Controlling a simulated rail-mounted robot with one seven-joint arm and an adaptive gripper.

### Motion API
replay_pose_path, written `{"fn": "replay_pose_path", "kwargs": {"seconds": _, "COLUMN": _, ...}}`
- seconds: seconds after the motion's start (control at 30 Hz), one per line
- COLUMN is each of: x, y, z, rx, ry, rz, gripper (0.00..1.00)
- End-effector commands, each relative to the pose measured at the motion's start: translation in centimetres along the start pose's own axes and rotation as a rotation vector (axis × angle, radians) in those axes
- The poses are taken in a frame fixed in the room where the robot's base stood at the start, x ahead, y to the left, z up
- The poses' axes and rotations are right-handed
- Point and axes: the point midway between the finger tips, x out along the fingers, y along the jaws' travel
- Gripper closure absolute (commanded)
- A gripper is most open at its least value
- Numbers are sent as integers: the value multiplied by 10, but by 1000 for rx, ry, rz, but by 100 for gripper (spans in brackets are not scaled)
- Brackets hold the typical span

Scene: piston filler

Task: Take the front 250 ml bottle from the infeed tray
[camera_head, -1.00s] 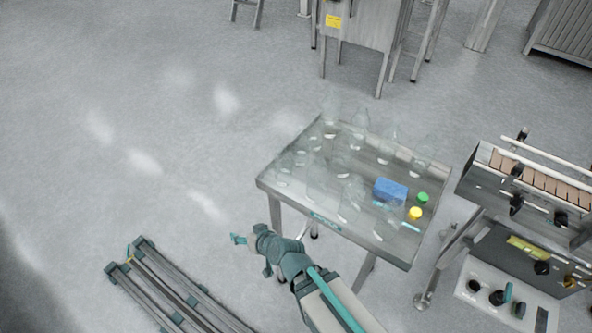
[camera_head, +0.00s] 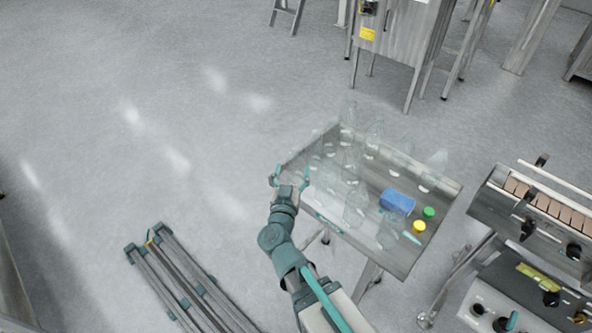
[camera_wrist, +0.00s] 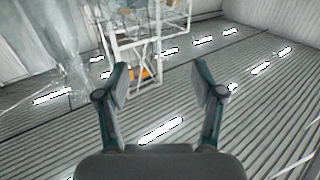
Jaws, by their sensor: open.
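Several clear, see-through bottles (camera_head: 355,203) stand upright on the steel infeed tray (camera_head: 440,192) in the head view. Their outlines overlap, and I cannot tell from the picture which is the front 250 ml one. My gripper (camera_head: 291,172) is open and empty at the tray's left edge, close to the leftmost bottles; whether it touches any is unclear. In the wrist view my gripper (camera_wrist: 160,80) shows two spread fingers with nothing between them. A clear glassy shape (camera_wrist: 68,60), probably bottles, shows left of the fingers there.
On the tray's right part lie a blue block (camera_head: 397,202), a green cap (camera_head: 429,212) and a yellow cap (camera_head: 419,226). A conveyor machine (camera_head: 540,210) stands to the right. A steel machine on legs (camera_head: 400,40) stands behind.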

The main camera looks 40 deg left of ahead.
Motion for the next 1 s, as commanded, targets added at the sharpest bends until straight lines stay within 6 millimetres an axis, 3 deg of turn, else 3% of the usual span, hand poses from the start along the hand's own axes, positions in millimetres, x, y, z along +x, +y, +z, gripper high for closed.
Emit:
{"fn": "replay_pose_path", "kwargs": {"seconds": 0.1, "x": 20, "y": -2, "z": -1, "rx": 0, "ry": 0, "rz": 0, "gripper": 32}}
{"fn": "replay_pose_path", "kwargs": {"seconds": 0.37, "x": 35, "y": -2, "z": 0, "rx": 0, "ry": 0, "rz": -2, "gripper": 32}}
{"fn": "replay_pose_path", "kwargs": {"seconds": 0.7, "x": 77, "y": -3, "z": 2, "rx": 1, "ry": 0, "rz": -2, "gripper": 32}}
{"fn": "replay_pose_path", "kwargs": {"seconds": 0.97, "x": 78, "y": -2, "z": 3, "rx": 1, "ry": 0, "rz": -3, "gripper": 32}}
{"fn": "replay_pose_path", "kwargs": {"seconds": 1.0, "x": 78, "y": -2, "z": 3, "rx": 1, "ry": 0, "rz": -3, "gripper": 39}}
